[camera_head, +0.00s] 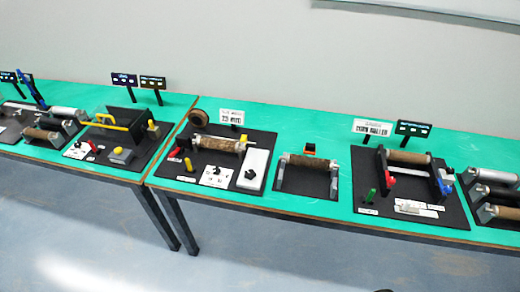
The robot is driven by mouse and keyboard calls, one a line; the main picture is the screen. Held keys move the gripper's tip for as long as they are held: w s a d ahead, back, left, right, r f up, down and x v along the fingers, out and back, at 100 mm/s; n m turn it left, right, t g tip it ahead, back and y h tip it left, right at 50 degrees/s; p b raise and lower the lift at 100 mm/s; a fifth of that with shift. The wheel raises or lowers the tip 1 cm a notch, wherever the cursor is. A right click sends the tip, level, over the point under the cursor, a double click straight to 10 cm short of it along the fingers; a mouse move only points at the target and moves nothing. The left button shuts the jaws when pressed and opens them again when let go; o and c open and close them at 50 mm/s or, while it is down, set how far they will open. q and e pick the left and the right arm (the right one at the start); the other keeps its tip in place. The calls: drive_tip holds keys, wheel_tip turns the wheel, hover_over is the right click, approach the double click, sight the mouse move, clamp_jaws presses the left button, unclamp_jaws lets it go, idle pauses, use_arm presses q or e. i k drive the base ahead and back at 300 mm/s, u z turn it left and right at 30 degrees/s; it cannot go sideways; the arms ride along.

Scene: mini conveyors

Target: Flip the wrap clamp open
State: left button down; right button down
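Neither of my grippers is in view. I cannot tell for certain which part is the wrap clamp; the sign lettering is too small to read surely. Another station on the right has a brown roller (410,157) between side brackets, with a red part (384,164) at the left bracket and a blue part (445,187) at the right one.
Two green tables (310,122) stand end to end along a grey wall. A black box station with a yellow handle (110,122) is on the left table. A separate roller stand (309,177) sits mid-table. More rollers (497,176) are at the far right. The floor in front is clear.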

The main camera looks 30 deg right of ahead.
sight(177, 151)
drive_tip(key=z, duration=0.65)
drive_tip(key=k, duration=0.4)
drive_tip(key=z, duration=0.65)
drive_tip(key=k, duration=0.95)
drive_tip(key=i, duration=0.45)
drive_tip(key=u, duration=0.85)
drive_tip(key=i, duration=1.55)
drive_tip(key=z, duration=0.8)
